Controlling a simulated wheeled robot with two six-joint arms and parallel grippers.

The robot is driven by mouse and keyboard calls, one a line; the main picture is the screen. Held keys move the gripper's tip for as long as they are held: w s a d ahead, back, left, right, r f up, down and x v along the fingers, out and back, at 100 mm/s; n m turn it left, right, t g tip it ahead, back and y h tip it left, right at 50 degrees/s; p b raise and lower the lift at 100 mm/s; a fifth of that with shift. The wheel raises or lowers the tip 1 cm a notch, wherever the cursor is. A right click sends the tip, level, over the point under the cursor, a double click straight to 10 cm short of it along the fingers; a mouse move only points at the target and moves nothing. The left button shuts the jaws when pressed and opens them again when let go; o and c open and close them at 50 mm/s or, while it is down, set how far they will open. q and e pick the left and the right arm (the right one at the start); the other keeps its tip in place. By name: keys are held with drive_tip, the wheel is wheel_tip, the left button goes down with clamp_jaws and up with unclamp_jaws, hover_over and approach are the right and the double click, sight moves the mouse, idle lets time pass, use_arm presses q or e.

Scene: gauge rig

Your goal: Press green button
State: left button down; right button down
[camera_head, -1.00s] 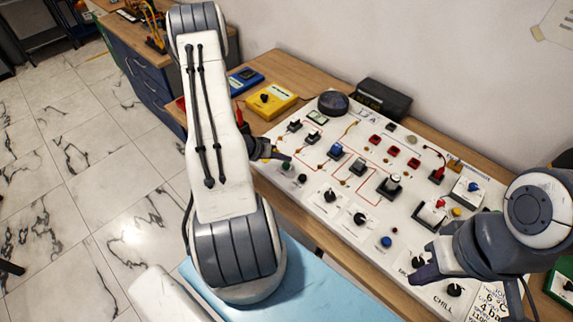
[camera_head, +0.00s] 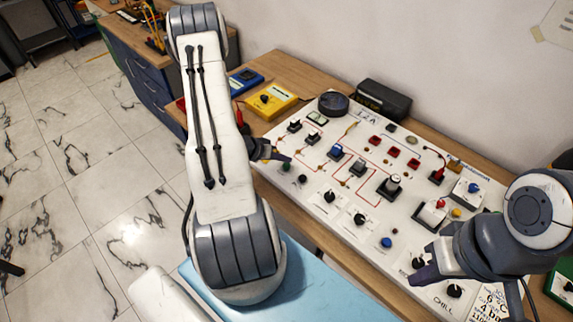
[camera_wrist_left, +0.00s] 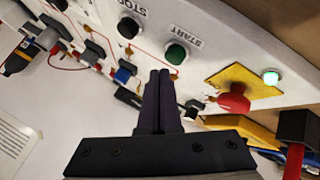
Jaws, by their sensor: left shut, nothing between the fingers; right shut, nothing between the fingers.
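The green button (camera_wrist_left: 175,54), a round dark-green cap marked START, sits on the white panel (camera_head: 318,224). In the head view the green button (camera_head: 286,167) shows just below the tips of my left gripper (camera_head: 284,158). In the left wrist view my left gripper (camera_wrist_left: 159,76) is shut and empty, its tips pointing at the panel close to the green button. They look apart from it, but the exact gap is unclear. The button's cap is in full view there. My right gripper (camera_head: 424,274) is shut and empty over the panel's lower right part.
A black button (camera_wrist_left: 129,27) marked STOP is beside the green one. Several switches and knobs crowd the panel. A yellow meter (camera_head: 270,99) stands behind.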

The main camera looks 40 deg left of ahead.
sight(284, 167)
idle(0.7)
use_arm(q)
drive_tip(key=shift+f, duration=0.45)
drive_tip(key=shift+f+b, duration=0.4)
drive_tip(key=shift+f, duration=0.1)
idle(0.5)
drive_tip(key=shift+r, duration=0.1)
drive_tip(key=shift+r+p, duration=0.85)
drive_tip(key=shift+p, duration=0.15)
drive_tip(key=shift+r, duration=0.1)
wheel_tip(284, 167, up, 5)
drive_tip(key=p, duration=0.5)
